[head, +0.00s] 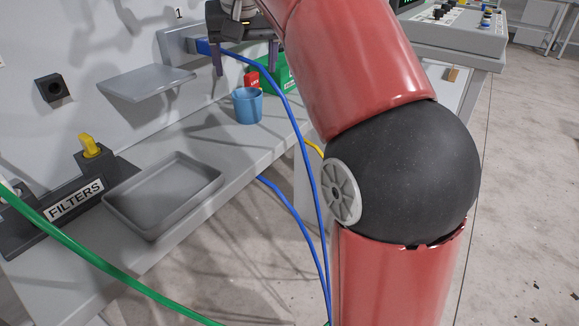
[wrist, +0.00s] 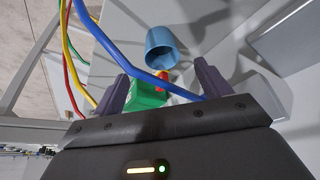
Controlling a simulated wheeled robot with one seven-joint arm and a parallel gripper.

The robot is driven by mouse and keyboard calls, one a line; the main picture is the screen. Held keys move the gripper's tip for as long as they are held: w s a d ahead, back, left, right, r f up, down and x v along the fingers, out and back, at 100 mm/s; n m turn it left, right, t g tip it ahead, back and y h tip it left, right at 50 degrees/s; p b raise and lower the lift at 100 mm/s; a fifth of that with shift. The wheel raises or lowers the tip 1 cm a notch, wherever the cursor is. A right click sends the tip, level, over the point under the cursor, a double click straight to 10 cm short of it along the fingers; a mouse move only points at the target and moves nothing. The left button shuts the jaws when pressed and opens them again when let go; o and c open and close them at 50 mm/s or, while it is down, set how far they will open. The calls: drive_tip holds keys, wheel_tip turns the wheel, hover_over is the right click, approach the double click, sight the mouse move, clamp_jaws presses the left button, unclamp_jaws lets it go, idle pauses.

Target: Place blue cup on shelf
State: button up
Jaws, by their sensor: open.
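The blue cup (head: 248,107) stands upright on the grey bench, in front of a green box. A grey wall shelf (head: 147,83) is to the left of the cup and looks empty. My gripper (head: 245,57) is at the top of the head view, above and apart from the cup, fingers pointing down. In the wrist view, the gripper (wrist: 160,86) is open with nothing held between its fingers. The cup (wrist: 162,50) shows beyond the fingertips there. A panel at upper right in that view may be the shelf, but I cannot tell.
A blue hose (head: 262,70) hangs close to the gripper and crosses in front of its fingers in the wrist view (wrist: 120,55). A green box (head: 268,76) and red item (head: 252,80) stand behind the cup. A grey tray (head: 165,192) and FILTERS holder (head: 75,200) are at left.

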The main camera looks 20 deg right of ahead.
drive_tip(key=s+d+f+n+t, duration=0.1)
drive_tip(key=s+d+f, duration=0.1)
drive_tip(key=s+f, duration=2.1)
drive_tip(key=shift+s+f+n+y, duration=0.3)
drive_tip(key=shift+s+f+n, duration=0.1)
drive_tip(key=shift+s, duration=0.4)
